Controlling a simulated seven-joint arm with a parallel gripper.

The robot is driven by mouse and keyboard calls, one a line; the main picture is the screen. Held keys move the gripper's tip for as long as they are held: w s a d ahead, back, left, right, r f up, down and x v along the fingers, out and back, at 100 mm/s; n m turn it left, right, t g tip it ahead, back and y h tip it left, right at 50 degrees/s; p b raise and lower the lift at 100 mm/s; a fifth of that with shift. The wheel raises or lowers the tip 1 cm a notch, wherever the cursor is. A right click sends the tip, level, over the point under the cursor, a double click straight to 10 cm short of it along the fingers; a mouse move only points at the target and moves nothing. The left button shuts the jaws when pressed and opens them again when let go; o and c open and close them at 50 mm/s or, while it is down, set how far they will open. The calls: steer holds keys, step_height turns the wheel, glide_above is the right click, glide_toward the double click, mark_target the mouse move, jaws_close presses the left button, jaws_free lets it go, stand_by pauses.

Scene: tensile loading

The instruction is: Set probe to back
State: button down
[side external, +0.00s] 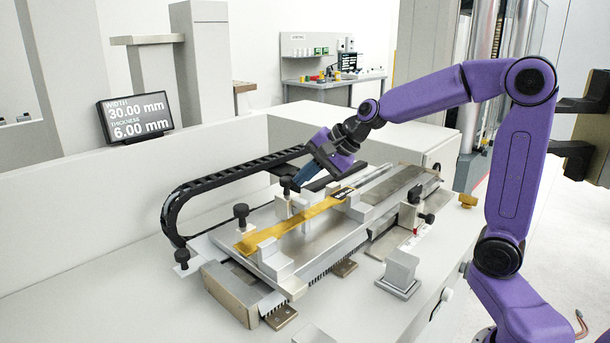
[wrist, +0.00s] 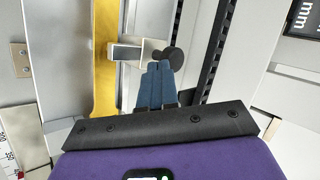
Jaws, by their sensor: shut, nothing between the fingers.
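I take the probe to be the grey block with a black knob (side external: 286,184) beside the yellow dog-bone specimen (side external: 296,222). In the wrist view its metal block (wrist: 125,52) reaches to the specimen's edge (wrist: 104,75), and its round black knob (wrist: 174,58) lies just beyond my fingertips. My gripper (side external: 299,184) is shut and empty, its blue fingers angled down at the knob. In the wrist view the fingertips (wrist: 162,66) are together right at the knob; I cannot tell whether they touch it.
A black cable chain (side external: 180,196) curves around the fixture's left and back. Another black knob (side external: 241,211) stands at the front left. A display (side external: 136,116) reads width 30.00 mm and thickness 6.00 mm. A small grey block (side external: 401,268) stands in front on the bench.

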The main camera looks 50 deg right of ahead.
steer(key=shift+w, duration=0.15)
steer(key=w, duration=0.7)
steer(key=shift+w, duration=0.2)
steer(key=shift+d, duration=0.1)
steer(key=s+f+v, duration=0.1)
steer(key=s+v, duration=0.1)
steer(key=v, duration=1.1)
steer(key=shift+d+f, duration=0.3)
steer(key=shift+s, duration=0.1)
